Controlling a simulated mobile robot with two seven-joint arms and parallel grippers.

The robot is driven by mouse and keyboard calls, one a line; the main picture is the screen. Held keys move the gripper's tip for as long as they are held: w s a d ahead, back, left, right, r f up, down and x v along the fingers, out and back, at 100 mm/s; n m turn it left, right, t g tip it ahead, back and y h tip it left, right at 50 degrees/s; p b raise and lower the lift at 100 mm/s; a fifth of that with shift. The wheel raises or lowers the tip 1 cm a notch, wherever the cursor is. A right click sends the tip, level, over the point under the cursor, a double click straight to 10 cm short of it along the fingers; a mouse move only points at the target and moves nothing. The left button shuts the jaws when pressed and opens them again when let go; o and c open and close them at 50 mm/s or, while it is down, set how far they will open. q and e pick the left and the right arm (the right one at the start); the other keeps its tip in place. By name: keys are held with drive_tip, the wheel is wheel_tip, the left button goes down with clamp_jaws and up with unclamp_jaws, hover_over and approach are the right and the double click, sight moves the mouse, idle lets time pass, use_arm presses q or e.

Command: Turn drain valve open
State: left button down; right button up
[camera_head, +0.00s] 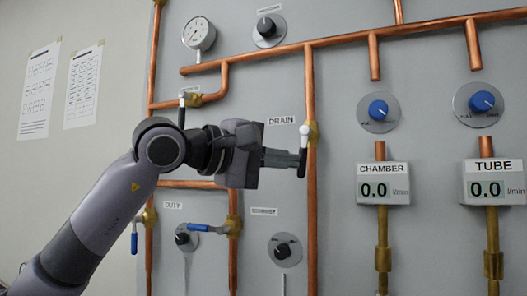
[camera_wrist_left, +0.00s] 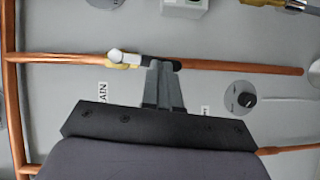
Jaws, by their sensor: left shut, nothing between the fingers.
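The drain valve (camera_head: 304,131) has a brass body on a vertical copper pipe, right of the DRAIN label (camera_head: 281,120). Its lever, white at the top and black below, points down along the pipe. My left gripper (camera_head: 299,160) comes in from the left, shut, with its fingertips at the black part of the lever; they cover some of it. In the left wrist view the gripper tips (camera_wrist_left: 161,66) lie over the lever's black part, beside the white end of the drain valve (camera_wrist_left: 125,57). Whether they touch the lever I cannot tell. My right gripper is not in view.
Blue-handled valves (camera_head: 207,228) sit below my arm, near the DUTY label. The CHAMBER meter (camera_head: 383,183) and TUBE meter (camera_head: 493,182) stand to the right. A gauge (camera_head: 199,33) is above.

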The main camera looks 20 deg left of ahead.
use_arm(q)
drive_tip(key=shift+w+d, duration=0.15)
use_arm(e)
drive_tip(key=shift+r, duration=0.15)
use_arm(q)
drive_tip(key=shift+w+d+f, duration=0.15)
drive_tip(key=shift+d, duration=0.25)
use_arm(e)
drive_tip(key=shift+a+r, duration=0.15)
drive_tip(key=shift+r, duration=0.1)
use_arm(q)
drive_tip(key=shift+s+a+f, duration=0.15)
drive_tip(key=shift+s+a, duration=0.15)
drive_tip(key=shift+s, duration=0.15)
drive_tip(key=f+b+v, duration=0.1)
drive_tip(key=b+v, duration=0.1)
drive_tip(key=v, duration=1.1)
drive_tip(key=shift+a+r, duration=0.2)
drive_tip(key=shift+r, duration=0.05)
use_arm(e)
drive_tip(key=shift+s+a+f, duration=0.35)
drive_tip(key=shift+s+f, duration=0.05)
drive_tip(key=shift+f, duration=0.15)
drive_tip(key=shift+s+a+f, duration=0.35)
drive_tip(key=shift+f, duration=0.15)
